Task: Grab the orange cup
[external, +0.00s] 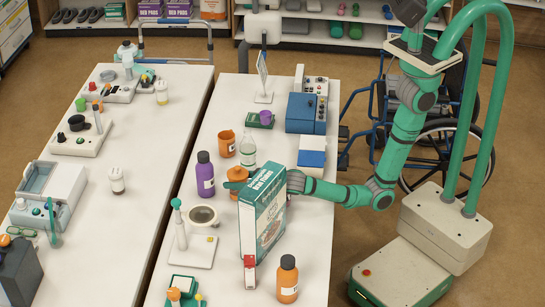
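An orange cup (226,144) with a pale label stands upright on the near white table (225,105), left of the clear bottle. A second orange item (236,178), rounded on top, stands closer to the camera, partly hidden by a tall green-and-white bran flakes box (263,213); I cannot tell if it is also a cup. My green arm reaches in from the right, and my gripper (295,182) is at the box's right edge. Its fingers are hidden behind the box, so its opening and any contact do not show.
A purple bottle (205,175) stands left of the second orange item. A clear bottle (248,151), blue box (301,113) and white-and-blue box (311,152) stand farther back. An orange bottle (287,279) is in front. A wheelchair (440,150) stands behind my arm.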

